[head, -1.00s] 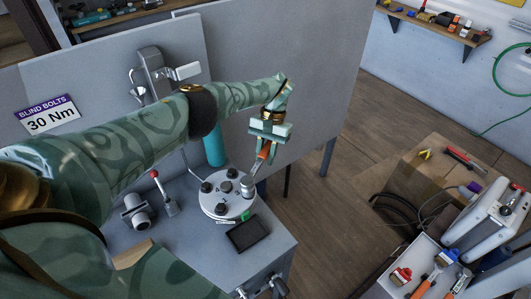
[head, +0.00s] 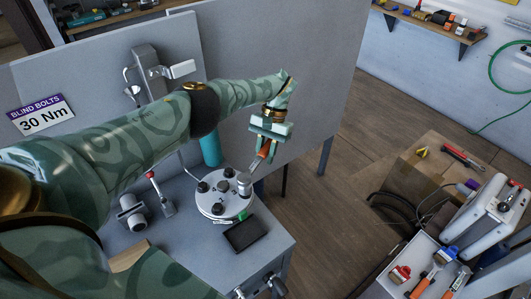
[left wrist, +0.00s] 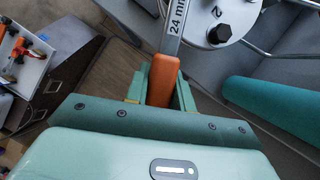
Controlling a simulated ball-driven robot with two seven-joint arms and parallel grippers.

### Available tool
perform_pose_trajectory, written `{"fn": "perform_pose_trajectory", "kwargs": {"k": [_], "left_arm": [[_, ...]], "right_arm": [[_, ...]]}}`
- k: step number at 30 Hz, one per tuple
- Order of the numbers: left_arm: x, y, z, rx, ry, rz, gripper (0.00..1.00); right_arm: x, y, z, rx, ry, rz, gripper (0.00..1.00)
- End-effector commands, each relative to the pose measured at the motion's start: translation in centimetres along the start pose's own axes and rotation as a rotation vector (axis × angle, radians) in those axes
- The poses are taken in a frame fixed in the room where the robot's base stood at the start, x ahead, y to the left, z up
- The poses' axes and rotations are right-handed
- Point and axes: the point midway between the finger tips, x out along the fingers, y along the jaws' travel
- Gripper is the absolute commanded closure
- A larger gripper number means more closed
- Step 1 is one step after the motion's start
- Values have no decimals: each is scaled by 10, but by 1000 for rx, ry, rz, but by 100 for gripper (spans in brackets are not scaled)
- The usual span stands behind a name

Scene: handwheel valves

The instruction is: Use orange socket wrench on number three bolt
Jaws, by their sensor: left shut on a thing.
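My left gripper (head: 266,148) is shut on the orange handle of the socket wrench (head: 264,151). In the left wrist view the orange handle (left wrist: 164,78) is between the fingers, and its grey shaft reads "24 mm". In the head view its grey socket end (head: 245,184) is at the right side of a round pale flange (head: 212,206) with several black bolts. I cannot tell whether it is seated on a bolt, or which number is under it. The left wrist view shows a black bolt (left wrist: 219,34) beside a "2"; the socket is out of frame there. My right gripper is not in view.
The flange stands on a grey bench (head: 190,255) with a dark flat box (head: 245,235) and a red-knobbed lever (head: 161,192). A teal cylinder (head: 210,150) and grey panel (head: 300,80) are behind. A tray (head: 398,270) of tools is at right.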

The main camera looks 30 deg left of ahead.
Motion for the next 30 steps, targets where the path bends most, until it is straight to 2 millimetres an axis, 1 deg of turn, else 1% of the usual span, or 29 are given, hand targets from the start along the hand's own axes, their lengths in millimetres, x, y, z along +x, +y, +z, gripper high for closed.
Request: {"fn": "perform_pose_trajectory", "kwargs": {"k": [5,15,25,30], "left_arm": [[-2,0,1,0,1,1,100],[-12,0,5,0,1,2,100],[-12,0,5,0,1,1,100],[-24,0,11,0,2,1,100]], "right_arm": [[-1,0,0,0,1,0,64],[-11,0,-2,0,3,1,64],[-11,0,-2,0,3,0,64],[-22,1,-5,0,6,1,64]]}}
